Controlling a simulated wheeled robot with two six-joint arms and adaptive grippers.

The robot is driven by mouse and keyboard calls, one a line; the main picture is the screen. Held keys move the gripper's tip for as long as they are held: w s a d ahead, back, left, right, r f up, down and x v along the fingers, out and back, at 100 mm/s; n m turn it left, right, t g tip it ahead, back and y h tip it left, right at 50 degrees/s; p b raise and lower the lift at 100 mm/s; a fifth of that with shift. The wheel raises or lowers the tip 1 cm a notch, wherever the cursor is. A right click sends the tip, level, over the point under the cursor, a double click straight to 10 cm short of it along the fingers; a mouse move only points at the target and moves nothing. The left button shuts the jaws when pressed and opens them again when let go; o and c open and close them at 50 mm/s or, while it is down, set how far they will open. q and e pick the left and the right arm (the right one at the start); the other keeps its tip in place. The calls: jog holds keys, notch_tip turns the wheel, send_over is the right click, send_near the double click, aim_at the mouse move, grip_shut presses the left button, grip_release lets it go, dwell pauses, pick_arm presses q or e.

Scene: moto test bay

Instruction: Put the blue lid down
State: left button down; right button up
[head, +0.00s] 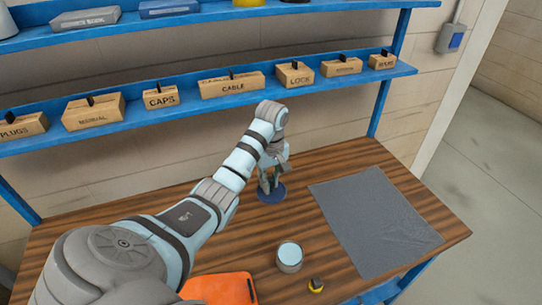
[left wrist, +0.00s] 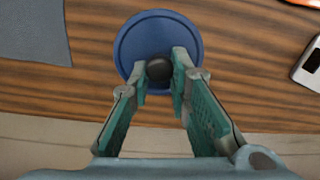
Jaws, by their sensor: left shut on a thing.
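The blue lid (head: 272,196) is a round disc at the back middle of the wooden workbench, just under my left gripper (head: 268,182). In the left wrist view the lid (left wrist: 160,28) shows nearly whole, with a dark round knob (left wrist: 159,69) near its lower edge. The left gripper (left wrist: 160,74) is shut on the lid by this knob, one finger on each side. The lid looks flat and very low over the wood; I cannot tell whether it touches. My right gripper is in neither view.
A grey mat (head: 375,220) covers the bench's right part. A grey-and-white cup (head: 289,258), a small yellow-black object (head: 316,285) and an orange object (head: 225,290) are near the front. Bare wood surrounds the lid.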

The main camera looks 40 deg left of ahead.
pick_arm(q)
jog(key=b, duration=0.3)
send_over(270, 225)
notch_tip(270, 225, down, 6)
notch_tip(270, 225, down, 12)
jog(key=b, duration=0.2)
jog(key=shift+d+f+b, duration=0.1)
jog(key=shift+f+b, duration=0.15)
jog(key=shift+b, duration=0.05)
jog(key=shift+w, duration=0.1)
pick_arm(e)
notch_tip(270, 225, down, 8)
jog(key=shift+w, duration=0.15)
pick_arm(q)
jog(key=c, duration=1.9)
grip_release()
jog(key=shift+f, duration=0.15)
jog(key=shift+c, duration=0.2)
jog(key=o, duration=0.5)
jog(key=shift+c, duration=0.2)
notch_tip(270, 225, up, 12)
jog(key=p, duration=0.3)
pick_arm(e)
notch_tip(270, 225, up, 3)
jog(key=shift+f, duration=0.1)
pick_arm(q)
jog(key=shift+w, duration=0.1)
